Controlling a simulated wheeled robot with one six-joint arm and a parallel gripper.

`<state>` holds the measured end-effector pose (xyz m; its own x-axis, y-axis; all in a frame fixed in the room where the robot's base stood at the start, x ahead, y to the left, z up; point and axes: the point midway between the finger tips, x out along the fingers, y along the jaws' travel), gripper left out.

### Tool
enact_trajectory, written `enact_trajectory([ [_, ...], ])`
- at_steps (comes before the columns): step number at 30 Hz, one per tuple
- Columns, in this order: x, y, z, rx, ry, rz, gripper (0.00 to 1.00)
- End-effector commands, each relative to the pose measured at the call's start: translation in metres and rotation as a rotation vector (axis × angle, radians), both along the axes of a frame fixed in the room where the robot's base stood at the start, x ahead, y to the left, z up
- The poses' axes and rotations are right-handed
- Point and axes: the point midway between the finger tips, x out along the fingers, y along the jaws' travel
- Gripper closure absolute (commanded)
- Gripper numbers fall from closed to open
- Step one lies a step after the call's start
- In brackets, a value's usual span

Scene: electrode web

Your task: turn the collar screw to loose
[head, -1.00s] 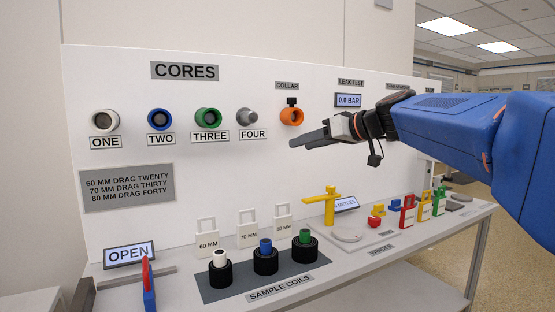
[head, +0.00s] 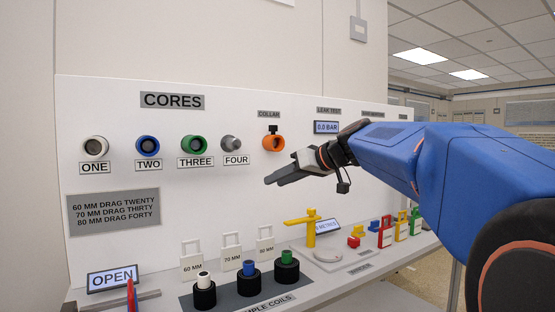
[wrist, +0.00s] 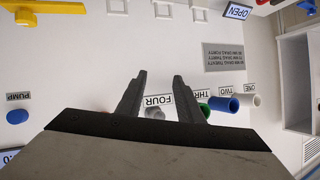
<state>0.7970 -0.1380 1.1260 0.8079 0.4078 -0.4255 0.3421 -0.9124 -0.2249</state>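The orange collar (head: 273,143) sticks out from the white panel under the COLLAR label. Its black collar screw (head: 273,129) stands on top of it. My gripper (head: 268,181) shows side-on in the head view, below the collar in the picture and apart from it. In the wrist view my gripper (wrist: 160,78) has its two dark fingers spread with nothing held between them. The FOUR label (wrist: 158,100) and grey core four (wrist: 154,113) appear beyond the gap. I cannot make out the collar or its screw in the wrist view; my gripper body covers the lower middle.
White, blue, green and grey cores line the panel left of the collar (head: 147,146). Sample coils (head: 248,272), a yellow post (head: 311,231) and small coloured parts stand on the bench below. The wrist view also shows a blue part by the PUMP label (wrist: 17,116).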

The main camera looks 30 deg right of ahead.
Motion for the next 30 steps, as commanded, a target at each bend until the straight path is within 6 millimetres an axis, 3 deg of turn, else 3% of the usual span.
enact_trajectory([
  [8,0.026,-0.003,0.037,-0.125,0.131,-0.135,0.67],
  [14,0.047,-0.015,0.09,-0.207,0.139,-0.318,0.67],
  [24,0.066,-0.029,0.201,-0.239,-0.015,-0.617,0.67],
  [30,0.068,-0.032,0.227,-0.231,-0.064,-0.678,0.67],
])
